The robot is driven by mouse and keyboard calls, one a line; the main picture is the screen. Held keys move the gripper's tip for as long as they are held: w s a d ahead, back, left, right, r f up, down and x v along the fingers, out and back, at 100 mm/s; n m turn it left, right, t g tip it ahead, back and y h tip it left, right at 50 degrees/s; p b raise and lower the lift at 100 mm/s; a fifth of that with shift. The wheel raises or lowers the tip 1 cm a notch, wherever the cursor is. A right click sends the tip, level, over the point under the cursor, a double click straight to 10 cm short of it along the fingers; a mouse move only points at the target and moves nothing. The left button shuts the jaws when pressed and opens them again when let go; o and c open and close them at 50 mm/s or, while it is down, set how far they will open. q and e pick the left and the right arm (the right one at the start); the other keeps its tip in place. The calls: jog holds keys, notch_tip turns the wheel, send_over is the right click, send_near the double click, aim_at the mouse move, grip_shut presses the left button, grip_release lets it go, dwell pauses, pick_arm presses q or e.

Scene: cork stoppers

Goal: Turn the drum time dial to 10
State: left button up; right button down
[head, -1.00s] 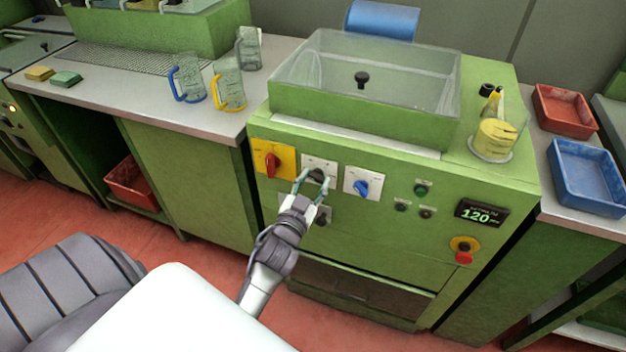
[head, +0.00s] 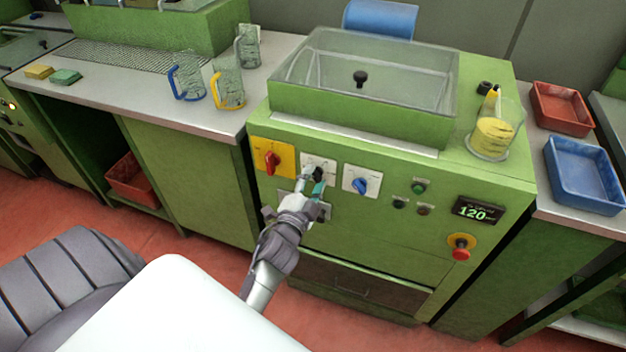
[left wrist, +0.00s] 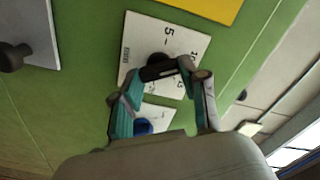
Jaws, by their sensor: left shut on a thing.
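The dial with a white number plate (head: 311,162) and a black knob (head: 318,173) is on the green machine's front, between the red switch and the blue-knobbed dial. I cannot read the pointer's exact setting. My left gripper (head: 312,186) is shut on the black knob, with the fingers (left wrist: 168,78) on either side of it. My right gripper is not in view.
A red switch on a yellow plate (head: 272,161) is close on the left, a blue knob (head: 360,186) close on the right. Another black-knobbed dial (left wrist: 15,55) is below, partly behind my gripper. A display (head: 477,212) reads 120, above a red stop button (head: 461,254).

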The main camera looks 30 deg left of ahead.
pick_arm(q)
jog(key=shift+m, duration=0.3)
jog(key=o, duration=1.1)
jog(key=shift+o, duration=0.2)
jog(key=v, duration=0.7)
jog(key=shift+s, duration=0.2)
jog(key=shift+d+f, duration=0.1)
